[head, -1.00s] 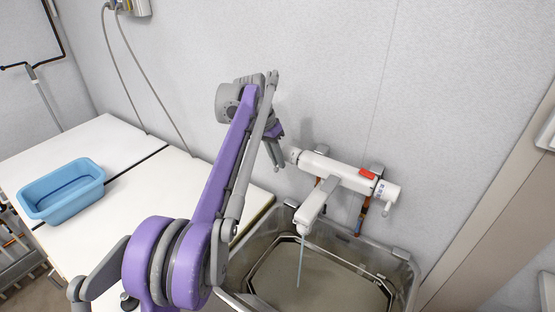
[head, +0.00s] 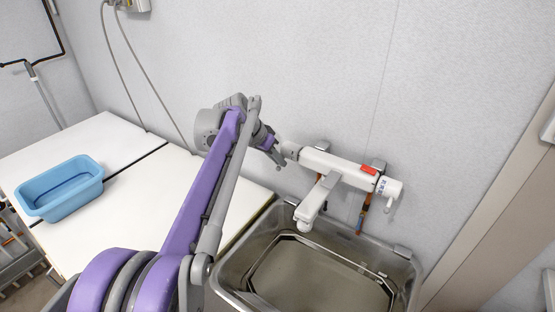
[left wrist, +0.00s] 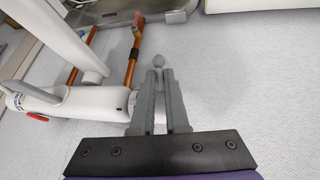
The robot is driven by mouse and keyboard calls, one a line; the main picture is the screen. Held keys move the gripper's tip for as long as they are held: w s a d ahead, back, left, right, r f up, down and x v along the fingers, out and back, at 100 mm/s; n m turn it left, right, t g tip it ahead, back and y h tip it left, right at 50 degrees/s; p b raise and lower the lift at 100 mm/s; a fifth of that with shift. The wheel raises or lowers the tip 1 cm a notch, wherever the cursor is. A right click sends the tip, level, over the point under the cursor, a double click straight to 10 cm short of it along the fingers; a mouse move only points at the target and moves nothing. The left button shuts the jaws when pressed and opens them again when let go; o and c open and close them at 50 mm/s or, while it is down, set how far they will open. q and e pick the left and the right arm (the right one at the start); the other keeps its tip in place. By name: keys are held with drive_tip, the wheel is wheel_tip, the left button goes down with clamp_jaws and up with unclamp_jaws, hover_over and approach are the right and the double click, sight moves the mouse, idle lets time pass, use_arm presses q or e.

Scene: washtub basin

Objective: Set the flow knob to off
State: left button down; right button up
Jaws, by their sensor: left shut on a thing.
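The white mixer tap (head: 335,168) is fixed to the wall above the basin. Its flow knob (head: 290,150) is at the left end of the bar. My left gripper (head: 278,164) is at this knob, fingers pointing down and right. In the left wrist view the fingers (left wrist: 159,74) are shut on the knob's small grey lever (left wrist: 158,60), whose rounded tip shows between the fingertips. The tap body (left wrist: 60,102) lies left of the fingers there. No water stream shows below the spout (head: 306,222). My right gripper is out of view.
The steel basin (head: 228,262) is below the tap. A white worktop (head: 150,200) with a blue tub (head: 60,188) is at the left. The right end of the tap has a red button (head: 369,170) and another knob (head: 388,190). Copper pipes run below the bar.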

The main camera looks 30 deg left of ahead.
use_arm(q)
drive_tip(key=c, duration=0.9)
unclamp_jaws()
drive_tip(key=v, duration=1)
drive_tip(key=shift+s+r+p, duration=0.2)
drive_tip(key=shift+r+p, duration=0.1)
